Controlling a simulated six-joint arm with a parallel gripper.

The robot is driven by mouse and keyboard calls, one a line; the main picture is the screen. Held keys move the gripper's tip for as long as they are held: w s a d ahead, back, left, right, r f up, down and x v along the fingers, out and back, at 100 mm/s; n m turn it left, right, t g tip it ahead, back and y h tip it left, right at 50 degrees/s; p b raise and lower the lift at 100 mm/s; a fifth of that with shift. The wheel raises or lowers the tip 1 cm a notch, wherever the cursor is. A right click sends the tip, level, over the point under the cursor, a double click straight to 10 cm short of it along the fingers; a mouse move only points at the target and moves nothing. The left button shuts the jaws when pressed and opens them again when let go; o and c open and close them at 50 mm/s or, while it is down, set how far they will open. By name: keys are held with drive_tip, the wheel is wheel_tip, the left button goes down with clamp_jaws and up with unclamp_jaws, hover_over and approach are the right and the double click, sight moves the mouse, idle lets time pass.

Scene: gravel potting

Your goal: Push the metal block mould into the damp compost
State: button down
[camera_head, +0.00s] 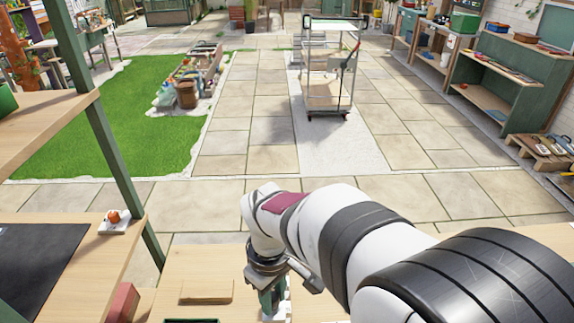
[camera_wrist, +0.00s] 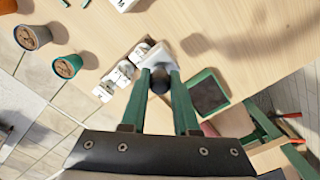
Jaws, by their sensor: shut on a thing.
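In the wrist view my gripper (camera_wrist: 160,82) has its two green fingers shut on a dark round knob (camera_wrist: 159,79). A pale block, which looks like the metal block mould (camera_wrist: 152,57), shows just beyond the knob. I cannot tell whether it touches the bench. The damp compost (camera_wrist: 209,94) is a dark fill in a green square tray (camera_wrist: 222,76), right of the fingers and apart from the held knob. Only the tray's edge (camera_head: 190,321) shows there.
Several white holders with metal pieces (camera_wrist: 122,73) stand close left of the gripper. Two filled pots, one grey (camera_wrist: 32,37) and one teal (camera_wrist: 68,66), stand farther left. A wooden board (camera_head: 206,291) and a red block (camera_head: 123,303) lie left in the head view. Bench beyond the tray is clear.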

drive_tip(key=shift+s+a+f, duration=0.2)
drive_tip(key=shift+a+f, duration=0.95)
drive_tip(key=shift+a, duration=2.05)
drive_tip(key=shift+s+a+f, duration=0.2)
drive_tip(key=shift+a+f, duration=1)
drive_tip(key=shift+a, duration=1.95)
drive_tip(key=shift+s+a+f, duration=0.2)
drive_tip(key=shift+a+f, duration=0.95)
drive_tip(key=shift+a, duration=2.05)
drive_tip(key=shift+f, duration=0.45)
wheel_tip(320, 180, up, 6)
